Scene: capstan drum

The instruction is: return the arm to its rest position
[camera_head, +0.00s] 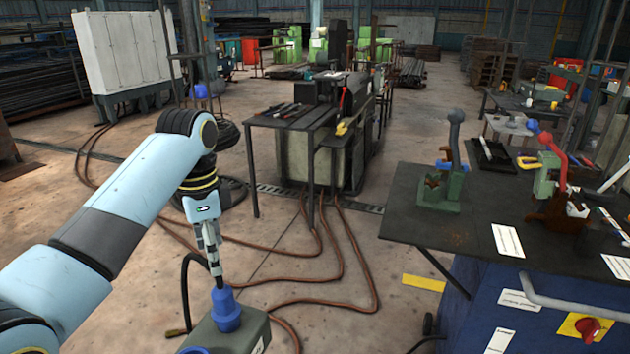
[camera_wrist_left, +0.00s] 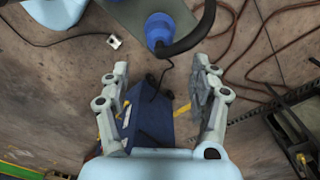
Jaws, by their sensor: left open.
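My left arm, light blue with dark joints, comes in from the left in the head view. Its gripper (camera_head: 214,262) points down with empty jaws. It appears over or in front of a blue round fitting (camera_head: 226,312) on a grey-green box (camera_head: 238,338); the gap between them is hard to judge. In the left wrist view the two fingers of the gripper (camera_wrist_left: 160,66) are spread apart with nothing between them. The blue fitting (camera_wrist_left: 158,30) lies beyond the fingertips there, with a thick black cable beside it. My right gripper is not in view.
A dark workbench (camera_head: 405,222) with two lever tools, the left one green (camera_head: 439,192), stands at the right. A dark table (camera_head: 290,117) stands at the middle back. Brown hoses (camera_head: 340,250) cross the floor. A white cabinet (camera_head: 125,50) stands at the back left.

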